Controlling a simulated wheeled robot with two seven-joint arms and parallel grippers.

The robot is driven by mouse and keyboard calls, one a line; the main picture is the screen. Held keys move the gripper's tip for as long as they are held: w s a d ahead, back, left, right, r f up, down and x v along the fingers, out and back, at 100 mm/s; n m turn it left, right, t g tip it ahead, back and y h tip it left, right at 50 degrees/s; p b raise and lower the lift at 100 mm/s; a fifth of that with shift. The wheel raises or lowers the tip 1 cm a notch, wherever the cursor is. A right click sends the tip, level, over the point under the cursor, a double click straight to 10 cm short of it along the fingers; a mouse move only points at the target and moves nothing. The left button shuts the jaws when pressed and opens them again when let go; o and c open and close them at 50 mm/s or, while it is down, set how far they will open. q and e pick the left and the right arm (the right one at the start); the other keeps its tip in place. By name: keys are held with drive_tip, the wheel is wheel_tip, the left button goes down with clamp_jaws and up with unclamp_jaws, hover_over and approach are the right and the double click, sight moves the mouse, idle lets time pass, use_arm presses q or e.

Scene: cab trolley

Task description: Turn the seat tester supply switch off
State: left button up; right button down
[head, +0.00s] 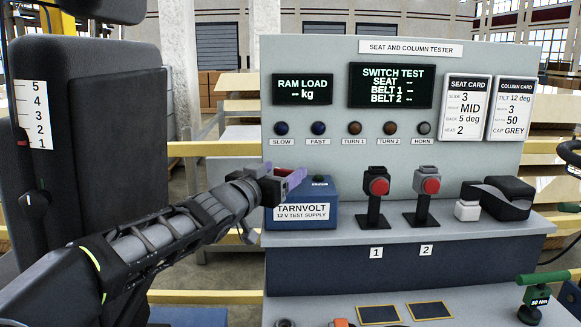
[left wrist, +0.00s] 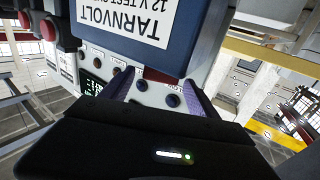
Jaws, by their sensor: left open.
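The blue supply box (head: 318,212) labelled TARNVOLT 12 V TEST SUPPLY stands on the bench shelf, left of the two red-button switches. A small dark piece with a green mark (head: 320,180) shows on its top. My left gripper (head: 288,178) is open at the box's top left edge, with its purple fingers pointing across it. In the left wrist view, the box (left wrist: 205,30) lies just beyond the spread fingers (left wrist: 158,82). A dark red strip (left wrist: 157,76) shows between them at the box edge; I cannot tell whether it is the switch. My right gripper is out of view.
The grey tester panel (head: 460,150) rises behind the box, with its ram load display (head: 303,89) lit. Red-button switches (head: 376,187) (head: 428,187) stand to the right. A black seat back (head: 100,130) is at the left. A green torque tool (head: 535,290) is at the lower right.

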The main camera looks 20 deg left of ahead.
use_arm(q)
drive_tip(key=shift+w+d, duration=0.15)
drive_tip(key=shift+w, duration=2.2)
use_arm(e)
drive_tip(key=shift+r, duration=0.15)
use_arm(q)
drive_tip(key=shift+c, duration=0.3)
